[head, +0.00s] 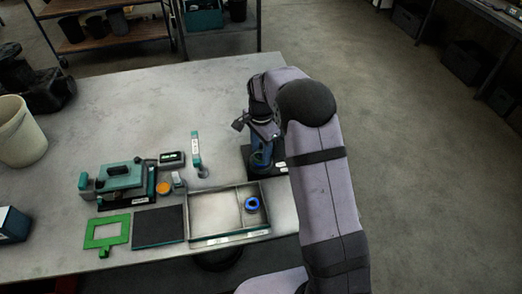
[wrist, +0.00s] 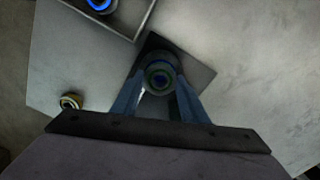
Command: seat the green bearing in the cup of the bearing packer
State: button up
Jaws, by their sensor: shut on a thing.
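My gripper (head: 261,147) points down over the bearing packer (head: 280,163), which stands on a dark base plate at the right part of the table. In the wrist view the two blue fingers of my gripper (wrist: 160,90) close on a round, dark greenish ring, the green bearing (wrist: 160,70), with a blue centre showing inside it. The packer's dark base plate (wrist: 196,72) lies behind it. The cup is mostly hidden by the bearing and fingers. I cannot tell whether the bearing touches the cup or is just above it.
A shallow tray (head: 216,237) with a blue bearing (head: 252,204) in its right compartment lies in front of the packer. Left are a black pad (head: 159,225), a green frame (head: 106,232), a teal device (head: 122,177) and an upright teal-and-white tool (head: 196,150). The table's back is clear.

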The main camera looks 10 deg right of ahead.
jog(key=shift+f+b, duration=0.35)
jog(key=shift+f, duration=0.4)
jog(key=o, duration=1.4)
jog(key=shift+c, duration=0.2)
jog(key=shift+r+p, duration=2.8)
jog(key=shift+r, duration=0.7)
jog(key=shift+r, duration=0.1)
notch_tip(320, 180, up, 4)
jog(key=p, duration=0.3)
